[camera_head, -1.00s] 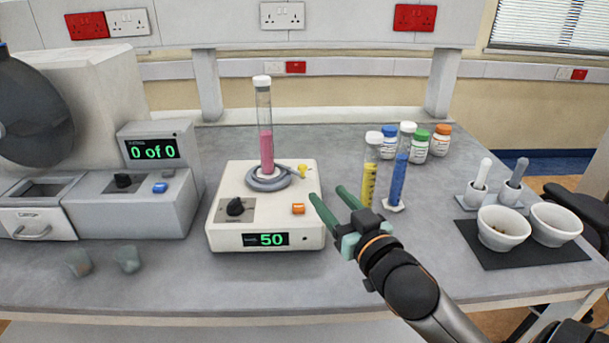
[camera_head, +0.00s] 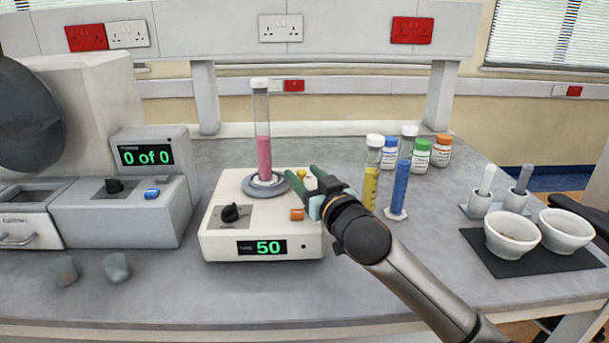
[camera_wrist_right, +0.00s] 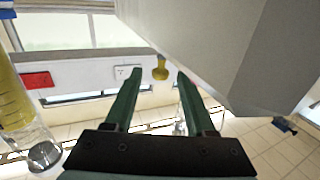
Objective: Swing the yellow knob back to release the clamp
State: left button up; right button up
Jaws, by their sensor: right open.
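A white machine (camera_head: 217,220) with a green "50" display carries a clear capped cylinder of pink material (camera_head: 264,152), standing upright in a grey round clamp (camera_head: 258,190). The yellow knob (camera_head: 301,173) sits at the clamp's right side, partly hidden by my right gripper (camera_head: 303,172). That gripper is open, its green fingers reaching over the machine's right part. In the right wrist view the yellow knob (camera_wrist_right: 160,72) shows between the two fingers, near the tips, with gaps on both sides; contact is not visible. My left gripper is out of view.
Yellow (camera_head: 370,185) and blue (camera_head: 399,190) filled cylinders stand close to the right of my right gripper. Capped jars (camera_head: 420,155) stand behind them. White bowls (camera_head: 511,236) lie further right. A grey device (camera_head: 125,225) is at left.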

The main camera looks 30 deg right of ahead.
jog(key=shift+w, duration=0.25)
grip_shut()
dwell(0.3)
